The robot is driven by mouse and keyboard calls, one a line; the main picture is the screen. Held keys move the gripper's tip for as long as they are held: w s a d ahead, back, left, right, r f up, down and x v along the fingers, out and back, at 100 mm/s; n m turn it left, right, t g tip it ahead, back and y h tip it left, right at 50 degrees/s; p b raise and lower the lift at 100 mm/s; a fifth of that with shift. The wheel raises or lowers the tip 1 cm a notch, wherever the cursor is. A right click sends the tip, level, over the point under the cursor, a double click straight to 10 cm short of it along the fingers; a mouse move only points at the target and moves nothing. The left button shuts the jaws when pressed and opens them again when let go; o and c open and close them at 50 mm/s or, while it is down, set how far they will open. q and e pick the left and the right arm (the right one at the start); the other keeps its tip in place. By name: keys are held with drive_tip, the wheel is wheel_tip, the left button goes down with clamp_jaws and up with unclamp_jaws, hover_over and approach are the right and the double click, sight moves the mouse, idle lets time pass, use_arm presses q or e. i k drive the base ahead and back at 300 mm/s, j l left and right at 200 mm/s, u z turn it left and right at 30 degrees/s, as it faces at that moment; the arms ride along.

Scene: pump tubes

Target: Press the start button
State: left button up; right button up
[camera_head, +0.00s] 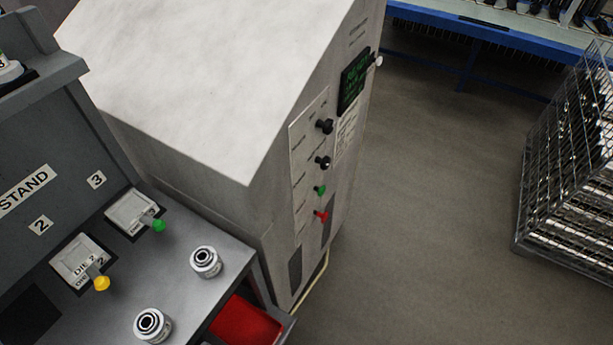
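A tall pale grey machine cabinet (205,75) stands in the middle of the view. Its right-hand face carries a control panel (301,158) seen at a steep angle. On the panel are two black knobs, an upper one (325,126) and a lower one (322,162). Below them are a green button (319,190) and a red button (321,215). The panel labels are too small to read, so I cannot tell from text which button is start. A dark display (353,82) with green text sits above the panel. Neither of my grippers shows in this view.
A grey stand (215,300) at lower left holds dies with green and yellow knobs and two metal fittings. A red bin (243,325) is under its edge. A wire cage (530,190) stands at right, a blue bench (480,30) behind. The floor (430,220) between is clear.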

sight(321, 190)
drive_tip(key=i+l+z, duration=0.1)
drive_tip(key=l+z, duration=0.2)
drive_tip(key=l, duration=1.8)
